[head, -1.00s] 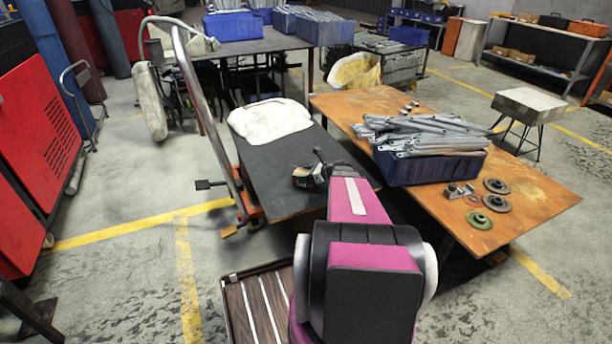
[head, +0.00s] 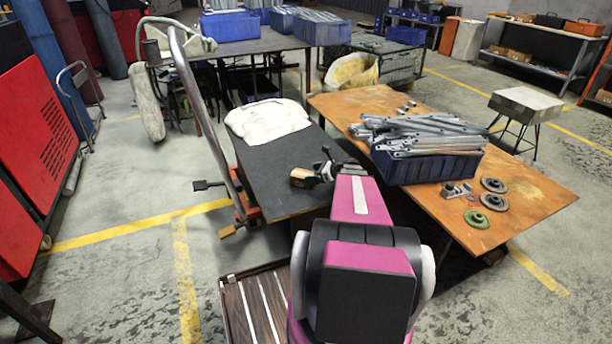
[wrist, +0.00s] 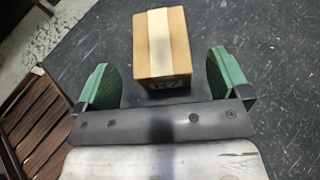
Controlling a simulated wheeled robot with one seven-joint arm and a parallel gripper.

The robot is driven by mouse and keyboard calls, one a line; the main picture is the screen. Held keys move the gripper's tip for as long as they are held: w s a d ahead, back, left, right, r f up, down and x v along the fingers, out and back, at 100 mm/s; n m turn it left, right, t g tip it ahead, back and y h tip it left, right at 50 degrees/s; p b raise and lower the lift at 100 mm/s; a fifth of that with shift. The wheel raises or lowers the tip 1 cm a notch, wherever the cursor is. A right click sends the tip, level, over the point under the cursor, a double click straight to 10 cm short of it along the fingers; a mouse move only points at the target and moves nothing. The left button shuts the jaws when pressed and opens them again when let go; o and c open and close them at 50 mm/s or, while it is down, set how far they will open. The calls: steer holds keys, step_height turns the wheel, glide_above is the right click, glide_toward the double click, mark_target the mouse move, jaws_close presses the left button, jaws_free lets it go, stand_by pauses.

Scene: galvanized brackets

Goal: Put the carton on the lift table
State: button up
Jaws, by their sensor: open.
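The carton (head: 302,178) is a small brown box with a pale tape strip, resting on the dark top of the lift table (head: 268,165). It also shows in the wrist view (wrist: 178,45), sitting upright on the dark surface. My gripper (head: 320,170) is just to the right of the carton in the head view. In the wrist view, its two green fingers (wrist: 162,68) are spread wide, with clear gaps to the carton. The carton stands mostly beyond the fingertips, and nothing is held.
A crumpled white bag (head: 266,120) lies at the far end of the lift table. An orange-brown table (head: 520,185) with a blue bin (head: 425,167) of metal brackets stands close on the right. A wooden slatted surface (wrist: 38,120) is at the lower left.

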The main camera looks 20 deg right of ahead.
steer(key=v, duration=0.6)
steer(key=s+a+n+g, duration=0.1)
steer(key=a+n+g, duration=0.1)
steer(key=a+n, duration=0.2)
steer(key=s+a+n+g+h, duration=0.1)
steer(key=s+a+n+g, duration=0.1)
steer(key=a+n, duration=0.2)
steer(key=s+a+n+g+h, duration=0.1)
steer(key=a+n, duration=0.3)
steer(key=a, duration=0.4)
steer(key=shift+s+a+f+g, duration=0.25)
steer(key=shift+s+g, duration=0.15)
steer(key=shift+g, duration=0.4)
steer(key=s+a+r+n+g+h, duration=0.2)
steer(key=s+a+n+h, duration=0.5)
steer(key=a+n, duration=0.3)
steer(key=n, duration=0.4)
steer(key=shift+s+a+r+n+g+h, duration=0.2)
steer(key=shift+a+r+n+g+h, duration=0.1)
steer(key=shift+a+h, duration=0.1)
